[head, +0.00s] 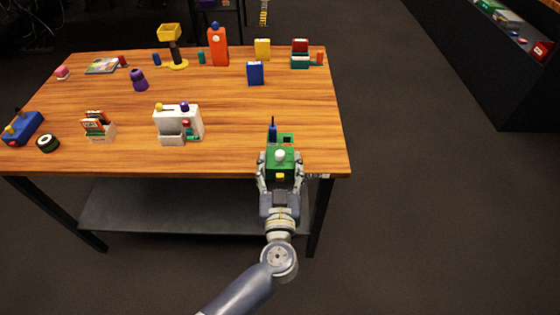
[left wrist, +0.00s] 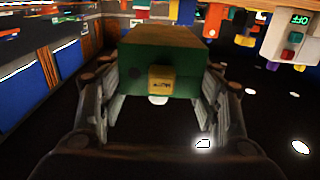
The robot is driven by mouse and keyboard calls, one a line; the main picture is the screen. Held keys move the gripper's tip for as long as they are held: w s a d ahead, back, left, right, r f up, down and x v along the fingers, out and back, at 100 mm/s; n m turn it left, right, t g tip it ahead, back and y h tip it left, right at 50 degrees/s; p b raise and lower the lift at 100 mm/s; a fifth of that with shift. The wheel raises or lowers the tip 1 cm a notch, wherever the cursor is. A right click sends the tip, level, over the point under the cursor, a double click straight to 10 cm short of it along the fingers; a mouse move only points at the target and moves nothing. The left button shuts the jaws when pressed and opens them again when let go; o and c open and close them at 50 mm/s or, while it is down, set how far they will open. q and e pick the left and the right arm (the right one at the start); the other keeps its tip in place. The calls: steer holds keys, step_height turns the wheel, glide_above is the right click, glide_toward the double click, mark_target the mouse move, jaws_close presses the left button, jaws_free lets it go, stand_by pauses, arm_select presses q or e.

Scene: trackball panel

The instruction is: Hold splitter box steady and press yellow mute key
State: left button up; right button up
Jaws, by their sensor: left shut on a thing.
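A green box (head: 288,157), which I take to be the splitter box, sits at the table's front right edge with a white ball on top. The yellow key (head: 280,176) is on its near face. In the left wrist view the green box (left wrist: 190,85) fills the space between the fingers, and the yellow key (left wrist: 162,79) faces the camera with dark lettering. My left gripper (head: 280,167) is shut on the green box, one finger on each side. Whether the key is pressed in cannot be told. My right gripper is not in view.
Behind the green box stands a dark blue upright piece (head: 272,130). A white panel device (head: 168,121) with coloured knobs stands to the left. A blue box (head: 255,73) and an orange bottle (head: 217,47) are farther back. The wooden table (head: 230,110) is clear between them.

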mark_target(280, 141)
arm_select(q)
steer(key=shift+w, duration=0.1)
steer(key=shift+w+f, duration=0.2)
steer(key=shift+w, duration=0.45)
steer(key=shift+w+f, duration=0.15)
steer(key=shift+w, duration=0.45)
steer(key=shift+w+f, duration=0.25)
steer(key=shift+w, duration=0.6)
steer(key=shift+w+f, duration=0.2)
steer(key=shift+w, duration=0.65)
steer(key=shift+w+f, duration=0.25)
steer(key=shift+w, duration=0.6)
steer(key=shift+w+f+b, duration=0.25)
steer(key=shift+w+b, duration=0.05)
steer(key=shift+w, duration=0.5)
steer(key=shift+w+f+b, duration=0.25)
steer(key=shift+w, duration=0.55)
steer(key=shift+w+f+b, duration=0.2)
steer(key=shift+w+b, duration=0.15)
steer(key=shift+w, duration=0.5)
steer(key=shift+w+f+b, duration=0.25)
steer(key=shift+w+b, duration=0.1)
steer(key=shift+w, duration=0.55)
steer(key=shift+w+f+b, duration=0.2)
steer(key=shift+w+b, duration=0.15)
steer(key=shift+w, duration=0.5)
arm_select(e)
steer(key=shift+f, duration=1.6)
